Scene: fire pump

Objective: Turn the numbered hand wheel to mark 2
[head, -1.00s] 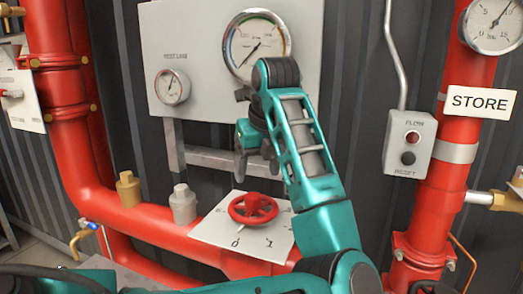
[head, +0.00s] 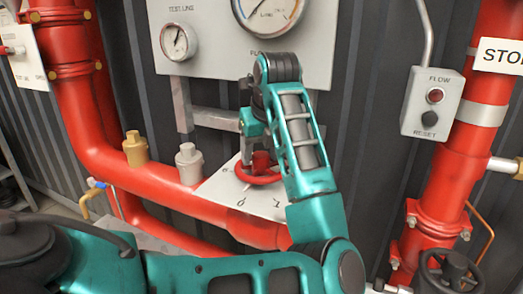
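The red hand wheel (head: 258,178) sits on a tilted white plate (head: 217,190) in the middle of the head view. Marks 0 and 1 show on the plate's near side, and a blurred mark shows at its left. Mark 2 is not visible; my arm covers the plate's right side. My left gripper (head: 257,152) points down at the wheel, with one grey finger just left of the red hub. The other finger is mostly hidden behind my arm, so I cannot tell whether it grips or touches the wheel. My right gripper is not in view.
A grey panel (head: 235,35) with gauges stands behind the wheel. Brass (head: 135,150) and grey (head: 188,165) fittings stand on the red pipe (head: 150,192) to its left. A FLOW/RESET box (head: 431,103) and a dark hand wheel (head: 450,272) are at the right.

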